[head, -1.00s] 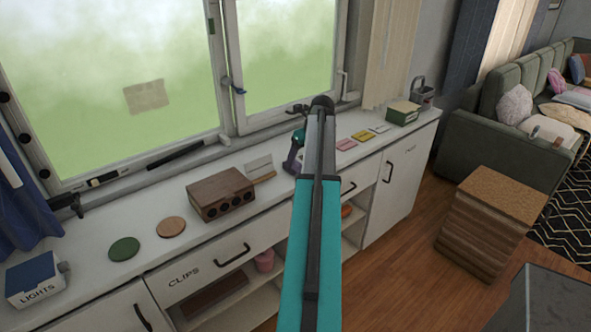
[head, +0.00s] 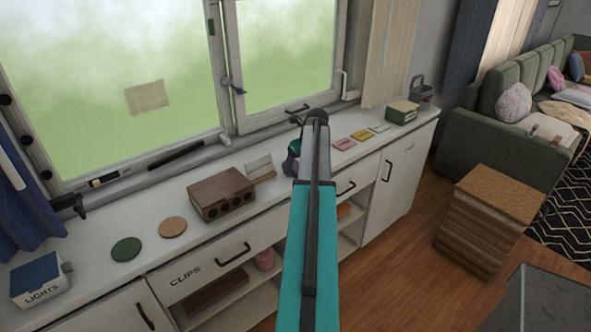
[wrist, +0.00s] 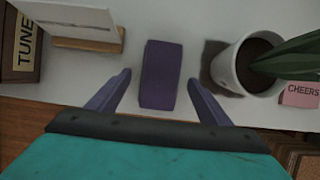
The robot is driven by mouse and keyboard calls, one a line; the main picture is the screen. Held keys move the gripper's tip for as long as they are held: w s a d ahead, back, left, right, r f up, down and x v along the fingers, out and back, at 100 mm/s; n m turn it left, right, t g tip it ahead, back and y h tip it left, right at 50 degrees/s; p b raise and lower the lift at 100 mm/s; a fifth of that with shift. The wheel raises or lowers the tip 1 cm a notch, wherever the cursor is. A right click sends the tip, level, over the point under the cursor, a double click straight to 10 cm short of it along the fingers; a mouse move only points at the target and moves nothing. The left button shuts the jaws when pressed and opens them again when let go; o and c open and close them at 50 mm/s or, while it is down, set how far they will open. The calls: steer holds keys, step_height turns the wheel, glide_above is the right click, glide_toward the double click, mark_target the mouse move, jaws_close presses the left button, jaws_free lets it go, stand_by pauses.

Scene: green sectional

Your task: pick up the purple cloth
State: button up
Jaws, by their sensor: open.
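The purple cloth (wrist: 161,74) looks like a folded, block-shaped piece on the white countertop (wrist: 110,88) in the wrist view. My gripper (wrist: 158,80) is open, with one purple finger on each side of the cloth in the picture and a gap on both sides. I cannot tell how far above the counter the fingertips are. In the head view my arm hides most of the gripper; a purple finger (head: 290,165) shows at its left. I cannot pick out the cloth in the head view.
A potted plant (wrist: 245,68) stands close to the right finger. A card in a wooden holder (wrist: 75,40) and a brown box (wrist: 22,45) stand at the left. Pink (head: 344,145) and yellow (head: 362,135) notes lie further right. The window is behind the counter.

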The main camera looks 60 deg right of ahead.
mark_target(294, 165)
steer(key=c, duration=1.1)
steer(key=shift+r, duration=0.1)
steer(key=shift+c, duration=0.2)
steer(key=shift+r+b, duration=0.85)
steer(key=shift+r, duration=0.85)
steer(key=s+a+b, duration=0.1)
steer(key=s+a, duration=0.3)
steer(key=s, duration=0.3)
steer(key=s+a+r+b, duration=0.1)
steer(key=s+a+b, duration=0.1)
steer(key=s+a, duration=0.2)
steer(key=shift+s+r, duration=0.2)
steer(key=shift+s, duration=1.25)
steer(key=shift+o, duration=1)
steer(key=shift+c, duration=0.5)
